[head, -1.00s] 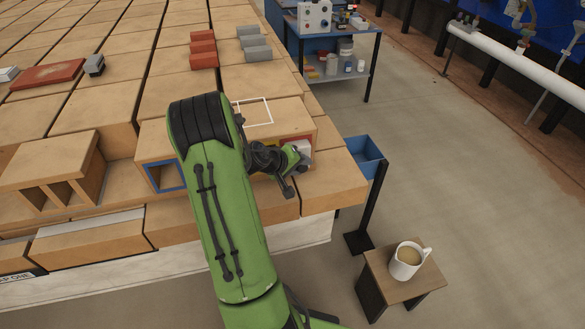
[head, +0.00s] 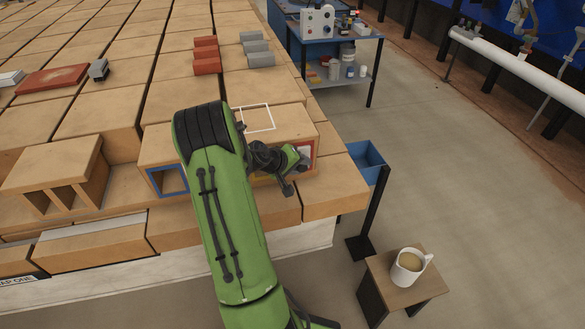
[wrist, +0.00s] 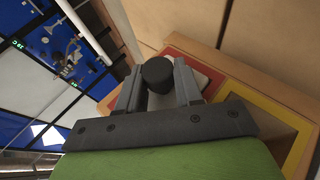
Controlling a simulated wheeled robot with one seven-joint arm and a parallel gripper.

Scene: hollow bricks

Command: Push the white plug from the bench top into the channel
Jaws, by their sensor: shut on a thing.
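The hollow brick (head: 300,126) lies at the right end of the bench top, with openings framed blue, yellow and red in its front. The white plug (head: 305,152) is at the red-framed opening on the right. In the wrist view the white plug (wrist: 204,77) shows as a pale face within the red frame (wrist: 185,46); its depth inside is hard to tell. My gripper (head: 293,159) is in front of this opening. In the wrist view my gripper (wrist: 160,84) is shut on a dark round knob that appears to belong to the plug. My arm hides the brick's middle.
A white square outline (head: 257,118) marks the brick's top. Left stands another hollow brick (head: 55,165). Red and grey blocks (head: 206,54) lie farther back. A blue bin (head: 366,160) and a stool with a mug (head: 409,264) stand off the bench's right side.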

